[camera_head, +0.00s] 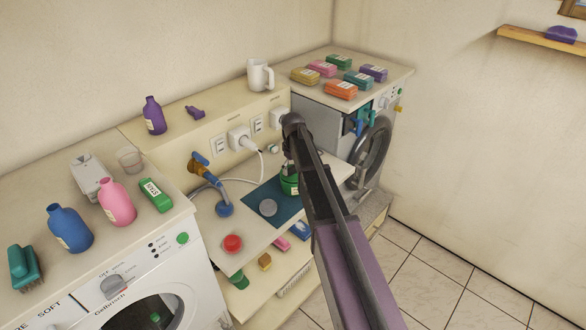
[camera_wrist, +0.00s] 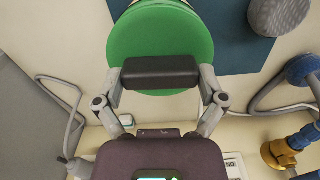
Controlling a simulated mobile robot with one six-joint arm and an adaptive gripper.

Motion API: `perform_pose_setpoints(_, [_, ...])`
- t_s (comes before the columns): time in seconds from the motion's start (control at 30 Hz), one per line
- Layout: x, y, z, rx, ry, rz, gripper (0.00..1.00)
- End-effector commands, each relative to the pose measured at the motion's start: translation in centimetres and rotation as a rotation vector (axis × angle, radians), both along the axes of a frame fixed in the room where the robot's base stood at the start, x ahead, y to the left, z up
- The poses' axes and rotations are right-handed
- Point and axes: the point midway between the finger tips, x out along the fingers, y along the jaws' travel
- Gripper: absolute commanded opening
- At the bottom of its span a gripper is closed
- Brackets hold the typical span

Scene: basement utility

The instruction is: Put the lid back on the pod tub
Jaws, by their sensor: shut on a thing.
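My gripper (camera_head: 290,163) reaches down over the small bench between the two machines. In the wrist view, my gripper (camera_wrist: 160,72) is shut over a round green lid (camera_wrist: 160,35), with the fingers covering the part they hold. In the head view, the green pod tub (camera_head: 290,186), with a pale label, stands at the back of the dark blue mat (camera_head: 262,197), right under my gripper and partly hidden by my arm. The lid is over or very close to the tub; I cannot tell whether they touch.
A grey round thing (camera_head: 267,207) lies on the mat beside the tub. A red round thing (camera_head: 232,243) is at the bench's front left.

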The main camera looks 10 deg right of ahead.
Motion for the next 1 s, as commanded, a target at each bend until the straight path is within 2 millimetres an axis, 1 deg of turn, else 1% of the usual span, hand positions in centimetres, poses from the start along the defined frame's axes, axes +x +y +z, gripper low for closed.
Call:
perform_pose_setpoints(0.3, [0.0, 0.09, 0.0, 0.0, 0.0, 0.001, 0.58])
perform_pose_setpoints(0.33, [0.0, 0.09, 0.0, 0.0, 0.0, 0.001, 0.99])
perform_pose_setpoints(0.37, [0.0, 0.09, 0.0, 0.0, 0.0, 0.001, 1.0])
perform_pose_setpoints(0.83, [0.0, 0.07, 0.01, 0.0, 0.0, 0.001, 1.0])
perform_pose_setpoints(1.0, [0.0, 0.07, 0.33, 0.0, 0.0, 0.001, 1.0])
